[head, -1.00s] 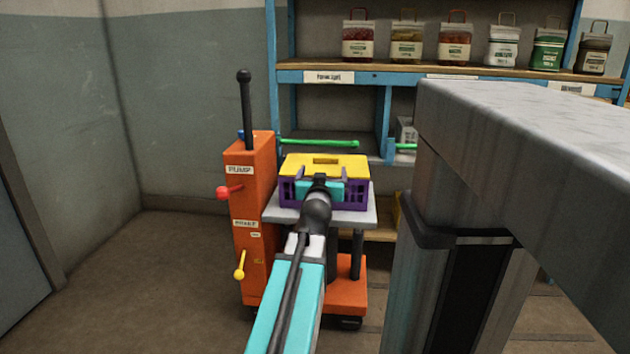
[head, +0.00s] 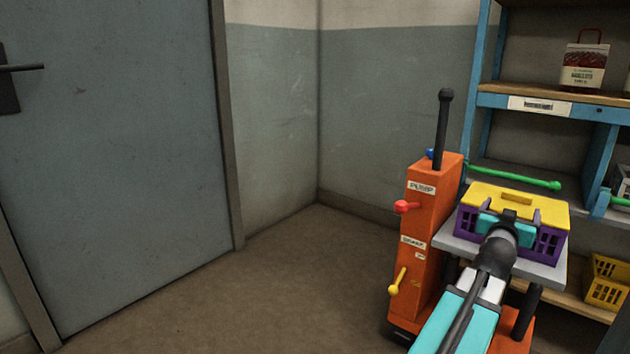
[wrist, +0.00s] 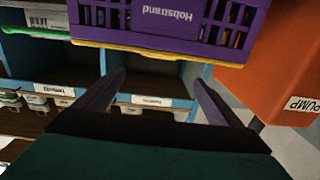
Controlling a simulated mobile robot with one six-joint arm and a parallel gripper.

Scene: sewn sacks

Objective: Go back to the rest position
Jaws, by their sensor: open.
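My gripper (head: 507,230) is in front of a purple crate with a yellow lid (head: 514,203) on the grey platform of an orange lift cart (head: 434,210). In the wrist view, its two fingers (wrist: 158,82) are spread with nothing between them. The crate's purple wall, marked "Hobstrand" (wrist: 172,12), fills the top of that view, which is upside down. The fingers appear clear of the crate. My arm reaches in from the lower right of the head view.
A blue-framed shelf (head: 545,100) with packets stands behind the cart. A yellow basket (head: 606,282) sits on its lower board. A grey-blue door (head: 110,150) is at left. The floor (head: 270,285) between door and cart is clear.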

